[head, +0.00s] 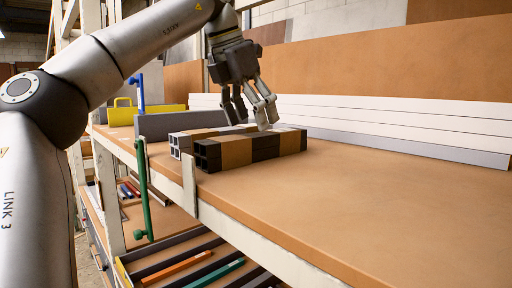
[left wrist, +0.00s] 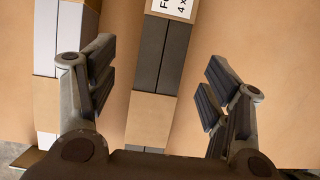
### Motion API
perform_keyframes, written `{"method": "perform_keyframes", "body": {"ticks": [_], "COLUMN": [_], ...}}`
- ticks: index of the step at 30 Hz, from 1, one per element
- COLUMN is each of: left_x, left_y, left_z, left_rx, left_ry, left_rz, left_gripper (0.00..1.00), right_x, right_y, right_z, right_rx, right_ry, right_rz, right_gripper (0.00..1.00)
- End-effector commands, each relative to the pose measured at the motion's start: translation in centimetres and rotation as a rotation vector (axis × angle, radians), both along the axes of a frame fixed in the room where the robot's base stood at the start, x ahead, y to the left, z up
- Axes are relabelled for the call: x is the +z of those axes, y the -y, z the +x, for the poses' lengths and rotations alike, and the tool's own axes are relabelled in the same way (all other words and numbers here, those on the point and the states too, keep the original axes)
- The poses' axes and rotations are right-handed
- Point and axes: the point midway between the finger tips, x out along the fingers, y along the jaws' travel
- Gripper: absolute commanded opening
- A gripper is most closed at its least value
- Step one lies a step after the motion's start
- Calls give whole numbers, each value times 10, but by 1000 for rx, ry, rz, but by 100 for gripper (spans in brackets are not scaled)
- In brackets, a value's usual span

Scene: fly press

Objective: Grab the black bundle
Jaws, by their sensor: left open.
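The black bundle (head: 266,147) lies on the tan workbench top, made of dark square tubes wrapped with tan bands. In the left wrist view, the black bundle (left wrist: 150,55) runs lengthwise between the two fingers, with a tan band and a white printed label. My left gripper (head: 251,112) is open and empty, pointing down above the bundles. In the left wrist view, my left gripper (left wrist: 160,80) has one finger on each side of the black bundle, apart from it. My right gripper is not in view.
A white bundle (head: 182,144) lies just behind and alongside the black one; in the left wrist view, the white bundle (left wrist: 46,40) is near the left finger. Long white bars (head: 400,120) lie along the back. The bench top (head: 350,190) is clear to the right.

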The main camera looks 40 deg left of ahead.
Motion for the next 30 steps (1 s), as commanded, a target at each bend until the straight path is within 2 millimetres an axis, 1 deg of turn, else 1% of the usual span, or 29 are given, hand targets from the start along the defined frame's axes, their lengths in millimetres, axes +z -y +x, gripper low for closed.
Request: {"method": "perform_keyframes", "body": {"ticks": [2, 4, 6, 9, 11, 14, 16, 21, 24, 25, 26, 30], "left_x": [-4, -9, -16, -26, -32, -44, -50, -53, -53, -53, -53, -53], "left_y": [0, 0, 1, 1, 2, 2, 2, 2, 2, 2, 2, 2], "left_z": [1, 1, 1, 1, 1, 7, 9, 10, 10, 10, 10, 10], "left_rx": [-1, -2, -3, -2, -3, -2, 0, 2, 1, 1, 1, 1], "left_ry": [-1, -2, -1, -1, 0, -2, -2, 1, 1, 1, 1, 1], "left_rz": [0, -2, -1, -2, -2, -1, -2, -1, 0, 0, 0, 0], "left_gripper": [73, 73, 73, 73, 73, 73, 73, 73, 73, 72, 68, 50], "right_x": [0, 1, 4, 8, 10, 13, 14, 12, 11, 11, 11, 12], "right_y": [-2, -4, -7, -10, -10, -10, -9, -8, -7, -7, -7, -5], "right_z": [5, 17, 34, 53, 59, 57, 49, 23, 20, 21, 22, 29], "right_rx": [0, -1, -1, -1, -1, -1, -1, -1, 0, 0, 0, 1], "right_ry": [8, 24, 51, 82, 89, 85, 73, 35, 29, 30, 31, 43], "right_rz": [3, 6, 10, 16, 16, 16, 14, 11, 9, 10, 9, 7], "right_gripper": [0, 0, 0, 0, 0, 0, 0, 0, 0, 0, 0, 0]}}
